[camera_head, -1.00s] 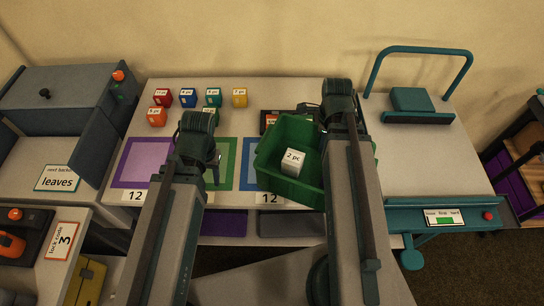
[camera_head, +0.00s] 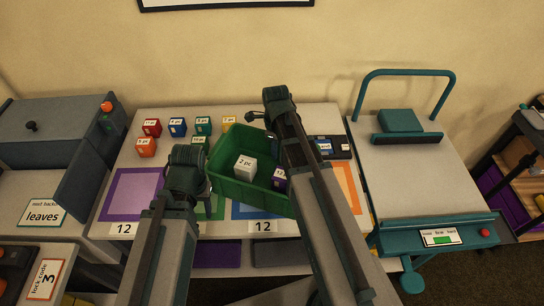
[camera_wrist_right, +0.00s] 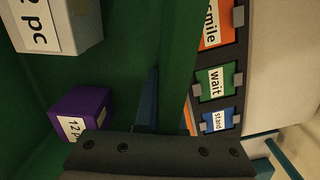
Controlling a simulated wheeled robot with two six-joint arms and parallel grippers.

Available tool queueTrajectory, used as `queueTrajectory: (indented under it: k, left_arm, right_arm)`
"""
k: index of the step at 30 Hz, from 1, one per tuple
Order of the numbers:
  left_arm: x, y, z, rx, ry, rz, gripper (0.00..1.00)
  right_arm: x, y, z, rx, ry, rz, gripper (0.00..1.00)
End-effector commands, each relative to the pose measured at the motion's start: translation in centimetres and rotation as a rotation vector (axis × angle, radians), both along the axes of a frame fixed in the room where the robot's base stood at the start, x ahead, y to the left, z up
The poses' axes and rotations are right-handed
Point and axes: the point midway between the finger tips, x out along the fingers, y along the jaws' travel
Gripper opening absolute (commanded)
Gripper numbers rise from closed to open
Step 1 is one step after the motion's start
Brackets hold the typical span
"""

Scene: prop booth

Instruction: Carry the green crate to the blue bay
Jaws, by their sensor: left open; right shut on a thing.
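The green crate (camera_head: 262,150) is over the back of the table's coloured bays, turned at an angle, holding a white "2 pc" cube (camera_head: 245,168) and a purple cube (camera_head: 279,179). Both cubes also show in the right wrist view. The crate hides much of the blue bay (camera_head: 245,212) and part of the green one; I cannot tell whether it is raised. My right gripper (camera_wrist_right: 150,110) is shut on the crate's wall, at its right side; my arm hides that spot in the head view. My left gripper (camera_head: 208,205) is open by the crate's front left, its jaws partly hidden.
Several small coloured cubes (camera_head: 175,128) stand behind and left of the crate. A purple bay (camera_head: 132,192) lies left and an orange bay (camera_head: 349,185) right. A card strip (camera_head: 330,147) lies behind on the right.

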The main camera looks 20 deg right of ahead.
Motion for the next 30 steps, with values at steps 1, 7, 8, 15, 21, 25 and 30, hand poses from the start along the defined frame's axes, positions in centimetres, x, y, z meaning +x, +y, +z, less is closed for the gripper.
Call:
queueTrajectory:
  k: [1,7,8,15,21,25,30]
  left_arm:
    - [0.0,0.0,0.0,0.0,0.0,0.0,0.5]
    - [0.0,0.0,-0.1,0.0,0.0,0.0,0.5]
    - [0.0,0.0,-0.2,0.0,0.0,0.0,0.5]
    - [0.0,0.0,-3.3,0.0,0.0,0.0,0.5]
    - [0.0,0.0,-3.7,0.0,0.0,0.0,0.5]
    - [0.0,0.0,-3.6,0.0,0.0,0.0,0.5]
    - [0.0,0.0,-3.9,0.0,0.0,0.0,0.5]
  right_arm:
    - [0.0,0.0,0.0,0.001,0.001,0.0,0.0]
    - [1.1,0.7,-0.1,0.001,0.001,0.0,0.0]
    - [1.4,0.9,-0.2,0.001,0.001,0.0,0.0]
    - [1.0,0.8,-3.3,0.001,0.001,-0.001,0.0]
    - [1.0,0.8,-3.7,0.001,0.002,-0.001,0.0]
    - [1.0,0.8,-3.6,0.001,0.002,-0.001,0.0]
    - [1.0,0.8,-3.9,0.001,0.002,0.0,0.0]
